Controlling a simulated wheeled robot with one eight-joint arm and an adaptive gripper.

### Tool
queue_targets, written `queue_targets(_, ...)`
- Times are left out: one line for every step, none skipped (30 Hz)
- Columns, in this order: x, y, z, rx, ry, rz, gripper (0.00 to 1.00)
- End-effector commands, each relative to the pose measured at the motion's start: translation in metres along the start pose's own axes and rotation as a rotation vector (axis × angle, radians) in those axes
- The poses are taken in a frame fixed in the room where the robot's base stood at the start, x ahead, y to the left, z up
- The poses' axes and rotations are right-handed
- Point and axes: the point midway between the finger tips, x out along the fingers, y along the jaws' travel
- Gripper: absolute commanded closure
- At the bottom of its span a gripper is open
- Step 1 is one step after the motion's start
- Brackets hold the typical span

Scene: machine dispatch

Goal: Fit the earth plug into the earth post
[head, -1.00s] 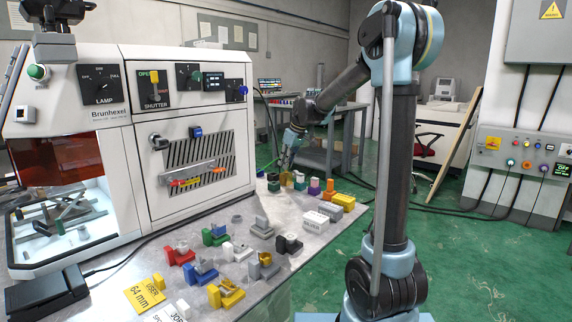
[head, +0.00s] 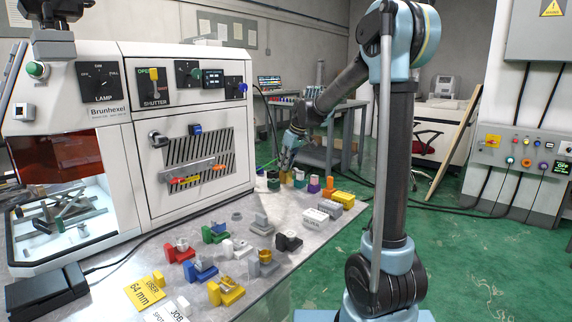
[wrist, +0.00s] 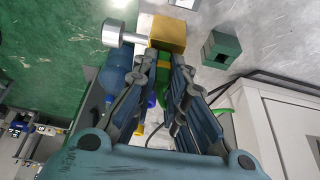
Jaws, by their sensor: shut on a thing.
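My gripper (wrist: 164,62) is shut on a small green plug (wrist: 162,78), which shows between the fingers in the wrist view; its tip is mostly hidden. A thin green lead (wrist: 228,110) loops out to the right of the fingers. Just beyond the fingertips is a yellow-gold block (wrist: 168,32) with a silver round-ended pin (wrist: 114,34) to its left. I cannot tell whether the plug touches this block, nor which part is the earth post. In the head view my gripper (head: 286,160) is low over the far end of the bench, with its fingertips hard to make out.
A green block (wrist: 221,49) with a dark opening stands right of the fingers in the wrist view. Coloured blocks, including a purple one (head: 313,185) and a yellow one (head: 343,199), line the bench's far edge. The white machine (head: 200,130) borders the bench on the left.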

Motion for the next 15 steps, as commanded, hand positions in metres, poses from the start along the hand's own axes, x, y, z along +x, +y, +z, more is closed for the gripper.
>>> queue_targets(0.0000, 0.0000, 0.0001, 0.000, 0.000, 0.000, 1.00)
queue_targets(0.0000, 0.0000, 0.0001, 0.000, 0.000, 0.000, 1.00)
queue_targets(0.0000, 0.0000, 0.0000, 0.000, 0.000, 0.000, 1.00)
queue_targets(0.0000, 0.0000, 0.0000, 0.000, 0.000, 0.000, 1.00)
queue_targets(0.0000, 0.0000, 0.0000, 0.000, 0.000, 0.000, 0.83)
queue_targets(0.0000, 0.0000, 0.0000, 0.000, 0.000, 0.000, 0.74)
queue_targets(0.0000, 0.0000, 0.0000, 0.000, 0.000, 0.000, 0.67)
queue_targets(0.0000, 0.0000, 0.0000, 0.000, 0.000, 0.000, 0.64)
queue_targets(0.0000, 0.0000, 0.0000, 0.000, 0.000, 0.000, 0.64)
queue_targets(0.0000, 0.0000, 0.0000, 0.000, 0.000, 0.000, 0.64)
queue_targets(0.0000, 0.0000, 0.0000, 0.000, 0.000, 0.000, 0.64)
queue_targets(0.0000, 0.0000, 0.0000, 0.000, 0.000, 0.000, 0.64)
queue_targets(0.0000, 0.0000, 0.0000, 0.000, 0.000, 0.000, 0.64)
queue_targets(0.0000, 0.0000, 0.0000, 0.000, 0.000, 0.000, 0.64)
queue_targets(0.0000, 0.0000, 0.0000, 0.000, 0.000, 0.000, 0.64)
